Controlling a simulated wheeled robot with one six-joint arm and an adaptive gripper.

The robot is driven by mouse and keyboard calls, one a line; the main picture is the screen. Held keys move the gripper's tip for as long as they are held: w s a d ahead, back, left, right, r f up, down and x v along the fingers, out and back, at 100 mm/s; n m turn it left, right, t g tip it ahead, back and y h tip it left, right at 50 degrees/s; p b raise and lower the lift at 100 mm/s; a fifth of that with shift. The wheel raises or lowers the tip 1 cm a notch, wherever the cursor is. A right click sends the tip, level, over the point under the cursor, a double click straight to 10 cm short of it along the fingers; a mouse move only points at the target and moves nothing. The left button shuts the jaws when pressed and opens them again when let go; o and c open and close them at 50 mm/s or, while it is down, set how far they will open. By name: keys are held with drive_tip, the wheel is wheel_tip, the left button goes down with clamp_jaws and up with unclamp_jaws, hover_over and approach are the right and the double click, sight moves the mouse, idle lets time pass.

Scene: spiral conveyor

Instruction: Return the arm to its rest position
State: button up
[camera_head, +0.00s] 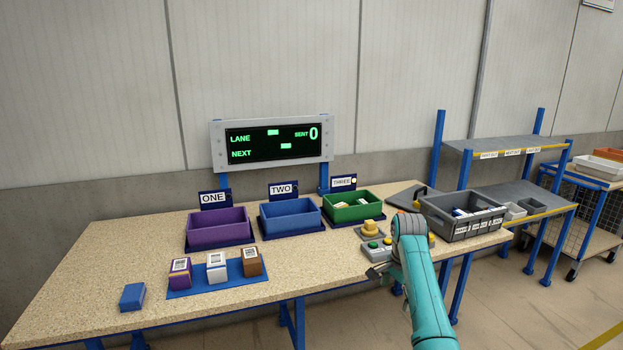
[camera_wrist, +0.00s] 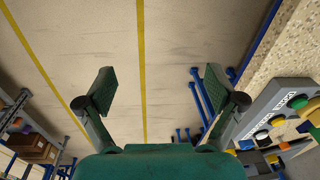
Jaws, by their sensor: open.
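My teal arm (camera_head: 425,290) reaches up from the lower right of the head view, at the front edge of the table. My gripper (camera_wrist: 160,88) is open and empty in the wrist view, its two green-padded fingers wide apart over bare floor with a yellow line. In the head view the gripper is mostly hidden by the arm; only a dark part shows left of it, by the table edge.
Purple (camera_head: 218,232), blue (camera_head: 290,219) and green (camera_head: 352,209) bins stand along the table. Three small boxes stand on a blue mat (camera_head: 190,287), with a blue block (camera_head: 133,297) to the left. A grey crate (camera_head: 462,229) stands right of the arm. A display (camera_head: 273,143) reads SENT 0.

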drive_tip(key=s+a+f+n+t, duration=0.15)
drive_tip(key=s+f, duration=0.45)
drive_tip(key=f, duration=0.6)
drive_tip(key=s+f+n+t, duration=0.2)
drive_tip(key=s+f, duration=0.3)
drive_tip(key=f, duration=0.7)
drive_tip(key=s+a+f+n+t, duration=0.15)
drive_tip(key=s+f, duration=0.35)
drive_tip(key=s, duration=0.5)
drive_tip(key=s+a+f+n+t, duration=0.15)
drive_tip(key=s+f, duration=0.35)
drive_tip(key=s, duration=0.6)
drive_tip(key=s+r+n+t, duration=0.2)
drive_tip(key=s+r, duration=0.2)
drive_tip(key=s, duration=0.7)
drive_tip(key=s+r+n+t, duration=0.15)
drive_tip(key=s+r, duration=0.25)
drive_tip(key=s, duration=0.6)
drive_tip(key=s+r+n+t, duration=0.1)
drive_tip(key=s+r, duration=0.6)
drive_tip(key=r, duration=0.4)
drive_tip(key=s+r+n+t, duration=0.2)
drive_tip(key=s+r, duration=0.5)
drive_tip(key=r, duration=0.4)
drive_tip(key=shift+s+a+t, duration=0.25)
drive_tip(key=shift+a+t, duration=0.05)
